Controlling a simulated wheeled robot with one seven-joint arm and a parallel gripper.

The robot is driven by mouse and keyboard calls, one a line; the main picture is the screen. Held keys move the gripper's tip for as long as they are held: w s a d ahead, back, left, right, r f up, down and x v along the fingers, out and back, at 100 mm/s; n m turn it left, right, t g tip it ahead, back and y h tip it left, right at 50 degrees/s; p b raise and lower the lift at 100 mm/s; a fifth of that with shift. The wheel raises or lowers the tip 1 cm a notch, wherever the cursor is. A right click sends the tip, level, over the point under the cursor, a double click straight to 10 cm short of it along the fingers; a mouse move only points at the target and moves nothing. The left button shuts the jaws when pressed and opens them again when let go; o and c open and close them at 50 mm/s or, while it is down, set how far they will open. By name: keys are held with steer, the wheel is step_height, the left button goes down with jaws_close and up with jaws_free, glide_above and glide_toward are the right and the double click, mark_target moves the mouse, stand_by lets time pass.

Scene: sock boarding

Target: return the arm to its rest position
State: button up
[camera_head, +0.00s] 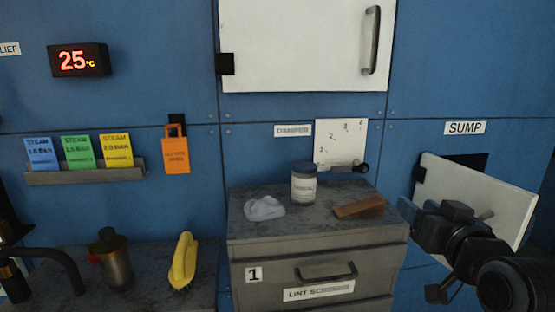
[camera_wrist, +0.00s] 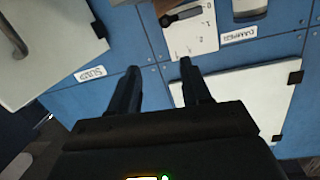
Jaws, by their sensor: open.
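My arm is black and reaches in from the lower right of the head view. My gripper (camera_head: 420,250) is in front of the open white sump flap (camera_head: 478,195) and hides part of it. In the wrist view my gripper (camera_wrist: 158,70) has its two dark fingers apart, with nothing between them. The blue wall panel (camera_wrist: 150,45) shows beyond the fingers, in a turned view.
A grey cabinet (camera_head: 310,235) holds a jar (camera_head: 304,185), a pale crumpled cloth (camera_head: 264,208) and a brown block (camera_head: 360,206). A numbered dial plate (camera_head: 340,140) with a lever is behind it. A white upper door (camera_head: 300,45) is closed. A yellow object (camera_head: 184,262) lies left.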

steer(key=s+a+f+g, duration=0.1)
steer(key=s+f, duration=0.8)
steer(key=s, duration=0.2)
steer(key=s+a+f, duration=0.2)
steer(key=s+f, duration=0.6)
steer(key=s, duration=0.4)
steer(key=s+a+r+n+g, duration=0.1)
steer(key=s+r, duration=0.1)
steer(key=s, duration=2.2)
steer(key=shift+r, duration=0.15)
